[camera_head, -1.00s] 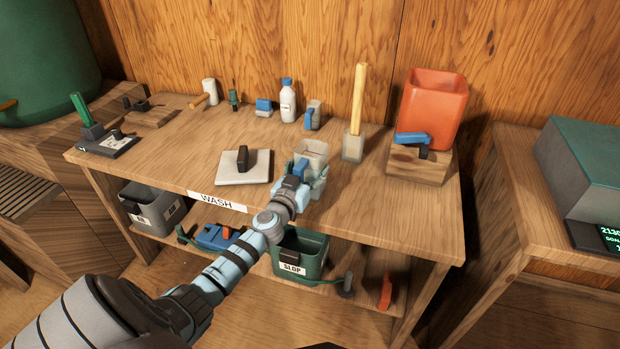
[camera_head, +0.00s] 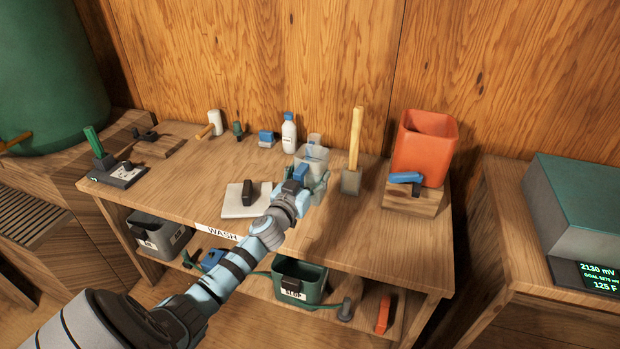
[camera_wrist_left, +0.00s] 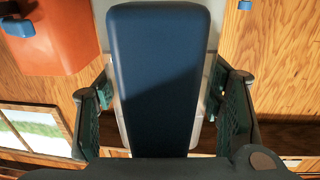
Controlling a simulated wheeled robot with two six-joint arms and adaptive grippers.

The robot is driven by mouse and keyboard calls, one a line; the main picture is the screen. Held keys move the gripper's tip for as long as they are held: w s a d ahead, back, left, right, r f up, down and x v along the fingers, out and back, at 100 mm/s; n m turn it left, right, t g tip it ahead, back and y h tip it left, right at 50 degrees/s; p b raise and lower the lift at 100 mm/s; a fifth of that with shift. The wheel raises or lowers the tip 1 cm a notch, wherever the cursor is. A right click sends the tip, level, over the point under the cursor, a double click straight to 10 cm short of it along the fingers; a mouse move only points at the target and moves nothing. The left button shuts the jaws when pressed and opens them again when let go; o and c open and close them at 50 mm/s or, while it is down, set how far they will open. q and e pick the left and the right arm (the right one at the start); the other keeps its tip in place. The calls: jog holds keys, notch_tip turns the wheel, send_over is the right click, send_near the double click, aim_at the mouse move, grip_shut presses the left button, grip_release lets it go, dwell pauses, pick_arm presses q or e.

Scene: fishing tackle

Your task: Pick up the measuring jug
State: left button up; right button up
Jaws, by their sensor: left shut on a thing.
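The measuring jug (camera_head: 313,158) is a pale, see-through vessel with a blue handle, over the middle of the wash bench. My left gripper (camera_head: 302,183) is shut on its handle, reaching in from the front. In the left wrist view the dark blue handle (camera_wrist_left: 158,75) fills the middle, with the fingers of my left gripper (camera_wrist_left: 165,105) on either side. Pale strips of the jug's body show behind the handle. The jug's base is hidden by the gripper, so its exact height above the bench is hard to tell. My right gripper is not in view.
A wooden-handled brush (camera_head: 355,150) stands just right of the jug. A white bottle (camera_head: 289,132) and small grey and blue items stand behind. An orange bucket (camera_head: 425,150) sits on a wooden block at right. A white board (camera_head: 240,205) lies left. A green slop bin (camera_head: 312,288) is below.

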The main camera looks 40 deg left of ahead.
pick_arm(q)
jog(key=shift+r+p, duration=1.95)
jog(key=shift+r, duration=2.4)
